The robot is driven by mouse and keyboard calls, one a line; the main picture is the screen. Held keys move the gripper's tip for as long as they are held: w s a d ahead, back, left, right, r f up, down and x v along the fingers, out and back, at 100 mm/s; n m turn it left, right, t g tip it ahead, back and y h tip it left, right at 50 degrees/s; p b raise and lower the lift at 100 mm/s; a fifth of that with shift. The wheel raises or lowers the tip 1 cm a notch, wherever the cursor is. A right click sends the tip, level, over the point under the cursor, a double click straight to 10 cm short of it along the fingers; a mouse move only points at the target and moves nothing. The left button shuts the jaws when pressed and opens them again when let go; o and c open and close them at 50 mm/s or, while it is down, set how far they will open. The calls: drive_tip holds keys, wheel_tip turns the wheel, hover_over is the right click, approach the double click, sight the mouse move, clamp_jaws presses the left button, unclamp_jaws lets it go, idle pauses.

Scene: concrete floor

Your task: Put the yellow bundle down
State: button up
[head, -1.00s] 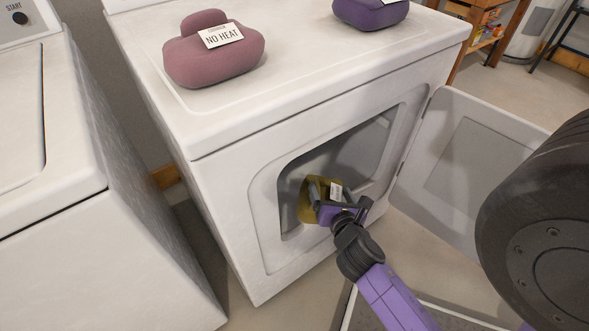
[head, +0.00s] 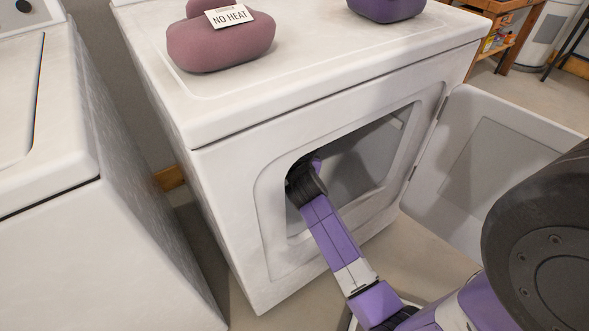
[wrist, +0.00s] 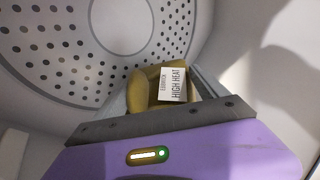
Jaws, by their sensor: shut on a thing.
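The yellow bundle (wrist: 143,92) shows in the wrist view, with a white tag reading HIGH HEAT on it. My gripper (wrist: 165,92) is shut on the bundle, its fingers on either side. Behind the bundle is the perforated round back wall of the dryer drum (wrist: 98,30). In the head view my arm reaches through the open door of the white dryer (head: 250,215). The gripper and the bundle are hidden inside the dryer there. Whether the bundle touches the drum floor cannot be told.
The dryer door (head: 480,160) stands open to the right. A pink bundle (head: 220,45) tagged NO HEAT and a purple bundle (head: 385,8) sit on the dryer top. Another white machine (head: 60,230) stands at the left. The door opening's rim surrounds my arm.

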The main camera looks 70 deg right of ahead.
wheel_tip(320, 180, down, 3)
drive_tip(key=shift+s+f+b, duration=0.1)
drive_tip(key=shift+b, duration=0.6)
wheel_tip(320, 180, down, 4)
drive_tip(key=b, duration=0.3)
drive_tip(key=shift+w, duration=0.2)
drive_tip(key=o, duration=1.9)
